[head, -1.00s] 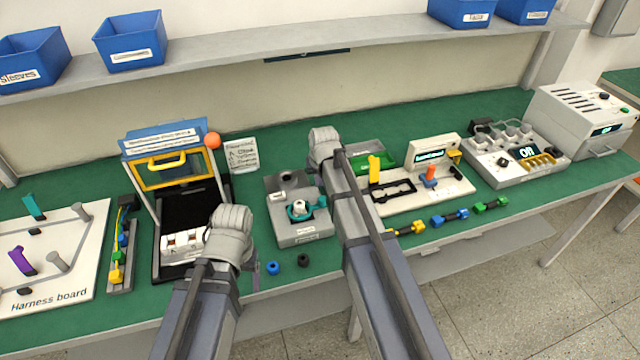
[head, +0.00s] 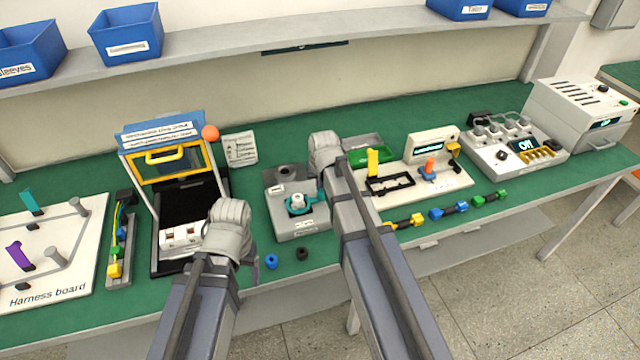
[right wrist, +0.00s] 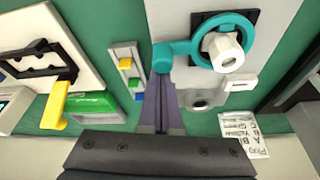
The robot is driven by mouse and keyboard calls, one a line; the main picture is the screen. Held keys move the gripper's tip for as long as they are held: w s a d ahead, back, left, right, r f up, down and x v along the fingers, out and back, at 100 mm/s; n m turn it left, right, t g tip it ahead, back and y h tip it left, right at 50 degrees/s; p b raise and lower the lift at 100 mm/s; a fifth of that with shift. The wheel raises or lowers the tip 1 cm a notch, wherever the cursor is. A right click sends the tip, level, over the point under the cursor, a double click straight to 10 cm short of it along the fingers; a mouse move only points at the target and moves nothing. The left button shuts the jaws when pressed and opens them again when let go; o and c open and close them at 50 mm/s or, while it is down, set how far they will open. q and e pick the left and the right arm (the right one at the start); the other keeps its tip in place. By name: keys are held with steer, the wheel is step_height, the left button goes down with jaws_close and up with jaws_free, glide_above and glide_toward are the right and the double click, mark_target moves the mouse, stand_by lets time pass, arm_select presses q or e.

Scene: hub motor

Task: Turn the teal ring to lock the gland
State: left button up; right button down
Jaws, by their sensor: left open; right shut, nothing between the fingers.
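The grey gland fixture (head: 301,227) stands on the green bench, with a white hex gland (head: 297,200) upright on top. The teal ring (head: 293,210) lies around the gland; it also shows in the right wrist view (right wrist: 193,48), with its arm ending in a round teal knob (right wrist: 163,57). My right gripper (right wrist: 163,82) is shut with nothing between its fingers. Its tips are right beside the knob; I cannot tell whether they touch. In the head view its wrist hides the fingers.
A yellow-framed guard station (head: 168,170) stands to the left.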

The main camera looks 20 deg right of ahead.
steer(key=shift+s, duration=0.1)
steer(key=shift+s+m+h, duration=0.5)
steer(key=shift+s+m, duration=0.45)
steer(key=shift+m, duration=0.55)
steer(key=s+m, duration=0.1)
steer(key=m, duration=0.1)
steer(key=shift+s+a+m+g+h, duration=0.1)
steer(key=shift+s+m+g+h, duration=0.3)
steer(key=m, duration=0.1)
steer(key=s+a+m, duration=0.1)
steer(key=m, duration=0.1)
steer(key=s+m+g+h, duration=0.1)
steer(key=shift+s+a+m, duration=0.2)
steer(key=shift+s+m, duration=0.05)
steer(key=shift+m, duration=0.05)
steer(key=s+a+m+g, duration=0.1)
steer(key=m, duration=0.1)
steer(key=shift+s+a+m, duration=0.1)
steer(key=shift+a+m, duration=0.05)
steer(key=shift+m, duration=0.15)
steer(key=shift+s+a, duration=0.2)
steer(key=shift+s, duration=0.05)
steer(key=shift+s+a, duration=0.25)
steer(key=shift+a, duration=0.3)
steer(key=shift+s+a, duration=0.2)
steer(key=shift+a, duration=0.45)
